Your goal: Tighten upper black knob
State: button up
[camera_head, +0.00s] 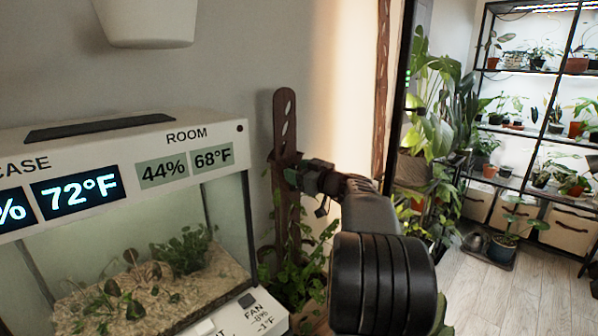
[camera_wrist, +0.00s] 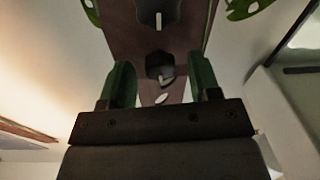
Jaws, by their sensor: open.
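A brown slotted board (camera_head: 285,120) stands upright beside the glass case, its top end clear above my gripper (camera_head: 308,178). The wrist view appears upside down and shows the board (camera_wrist: 190,30) with two black knobs, each with a pale pointer. The upper black knob (camera_wrist: 158,66) lies between the two green fingers of my gripper (camera_wrist: 161,72). The fingers are open, with a gap visible on each side of the knob. The other black knob (camera_wrist: 150,12) is further down the board. In the head view my gripper hides the knobs.
The glass case (camera_head: 90,130) stands close on the left, with display panels on its front. Green leaves (camera_head: 300,265) grow around the board's lower part. A white pot (camera_head: 148,22) hangs above the case. Plant shelves (camera_head: 510,130) and open floor (camera_head: 500,290) are at the right.

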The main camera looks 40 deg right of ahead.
jog(key=shift+c, duration=0.5)
jog(key=c, duration=0.8)
